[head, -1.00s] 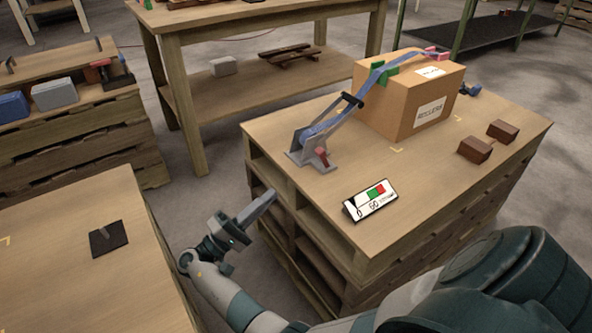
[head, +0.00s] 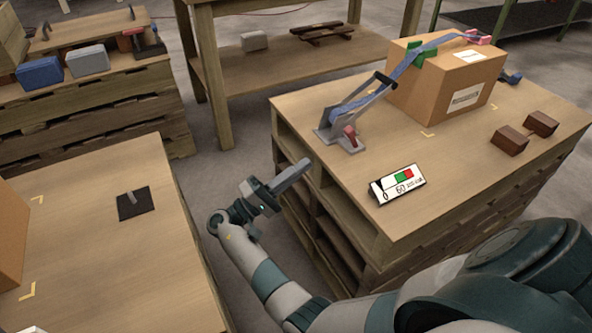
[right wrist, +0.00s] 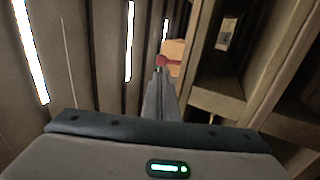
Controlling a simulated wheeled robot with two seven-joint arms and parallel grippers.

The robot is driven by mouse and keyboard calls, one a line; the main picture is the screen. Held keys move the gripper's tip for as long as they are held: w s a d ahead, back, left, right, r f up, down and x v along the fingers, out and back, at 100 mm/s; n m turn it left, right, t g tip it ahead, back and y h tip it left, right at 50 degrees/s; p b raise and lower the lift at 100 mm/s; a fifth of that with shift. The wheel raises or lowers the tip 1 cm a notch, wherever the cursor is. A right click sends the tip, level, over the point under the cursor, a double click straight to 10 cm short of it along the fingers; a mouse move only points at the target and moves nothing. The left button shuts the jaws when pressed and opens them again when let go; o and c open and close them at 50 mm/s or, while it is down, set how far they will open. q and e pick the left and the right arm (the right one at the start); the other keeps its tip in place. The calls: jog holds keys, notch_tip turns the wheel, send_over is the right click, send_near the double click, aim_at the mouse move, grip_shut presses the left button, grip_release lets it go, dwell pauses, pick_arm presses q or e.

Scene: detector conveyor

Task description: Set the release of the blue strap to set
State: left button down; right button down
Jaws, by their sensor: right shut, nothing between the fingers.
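The blue strap (head: 412,54) runs over a cardboard box (head: 447,86) to a grey ratchet (head: 331,130) on the pallet-like table. The ratchet has a black-tipped handle (head: 384,79) raised at a slant and a red release (head: 349,134) at its base. My right gripper (head: 306,165) is shut and empty, left of the table's edge, below and apart from the ratchet. In the right wrist view its shut fingers (right wrist: 160,95) point toward a small red part (right wrist: 160,61), which may be the release. The release's setting cannot be read. My left gripper is not in view.
A display plate (head: 398,185) with green and red fields lies in front of the ratchet. Two brown blocks (head: 510,140) sit at the right. A second table (head: 80,215) with a black plate (head: 133,203) stands at left. Floor shows between the tables.

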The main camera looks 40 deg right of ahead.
aim_at(346, 134)
jog(key=x, duration=1)
jog(key=shift+s+d+r, duration=0.1)
jog(key=shift+d+r, duration=0.05)
jog(key=shift+d, duration=0.3)
jog(key=shift+d+r, duration=0.1)
jog(key=shift+r, duration=0.05)
